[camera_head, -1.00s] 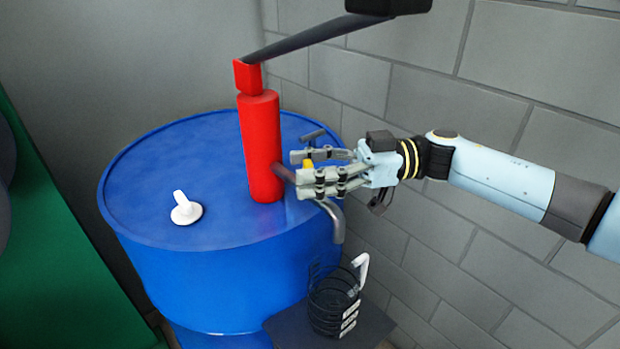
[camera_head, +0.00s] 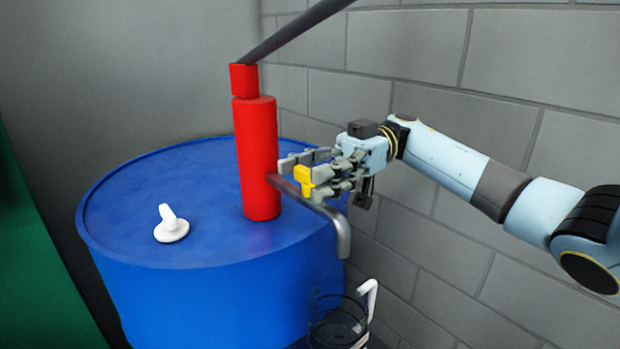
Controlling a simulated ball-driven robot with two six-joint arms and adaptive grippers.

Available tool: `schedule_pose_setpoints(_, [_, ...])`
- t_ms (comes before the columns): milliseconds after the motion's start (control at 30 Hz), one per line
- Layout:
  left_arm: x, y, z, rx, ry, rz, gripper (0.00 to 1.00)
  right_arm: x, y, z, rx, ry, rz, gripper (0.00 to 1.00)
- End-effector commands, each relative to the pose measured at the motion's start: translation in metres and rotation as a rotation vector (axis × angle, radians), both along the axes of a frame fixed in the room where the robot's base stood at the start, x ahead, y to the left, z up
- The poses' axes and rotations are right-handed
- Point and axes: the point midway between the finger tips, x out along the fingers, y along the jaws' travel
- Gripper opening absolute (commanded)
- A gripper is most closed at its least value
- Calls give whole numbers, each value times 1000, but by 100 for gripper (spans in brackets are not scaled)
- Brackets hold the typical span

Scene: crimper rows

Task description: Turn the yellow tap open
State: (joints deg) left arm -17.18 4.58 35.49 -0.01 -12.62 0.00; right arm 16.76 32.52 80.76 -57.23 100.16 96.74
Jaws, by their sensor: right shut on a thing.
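The yellow tap (camera_head: 304,179) sits on the grey spout pipe (camera_head: 328,212) that comes out of the red pump (camera_head: 257,160) on top of the blue drum. My right gripper (camera_head: 303,172) comes in from the right and is shut on the yellow tap, with its fingers around it. Part of the tap shows between and below the fingers; the rest is hidden. The spout bends down past the drum's front right rim. My left gripper is not in view.
The blue drum (camera_head: 200,190) has a white cap (camera_head: 171,225) on its top. A dark wire jug (camera_head: 335,325) with a white handle stands below the spout. The pump's long dark lever (camera_head: 295,32) slopes up to the right. A grey block wall (camera_head: 420,70) stands close behind.

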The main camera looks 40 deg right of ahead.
Motion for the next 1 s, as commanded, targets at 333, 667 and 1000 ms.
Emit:
schedule_pose_setpoints(333, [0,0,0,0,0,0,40,0,0,0,0,0,2,20])
schedule_pose_setpoints(667, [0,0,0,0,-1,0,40,0,0,0,0,0,2,77])
schedule_pose_setpoints(1000, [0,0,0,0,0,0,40,3,-24,0,-2,3,-1,77])
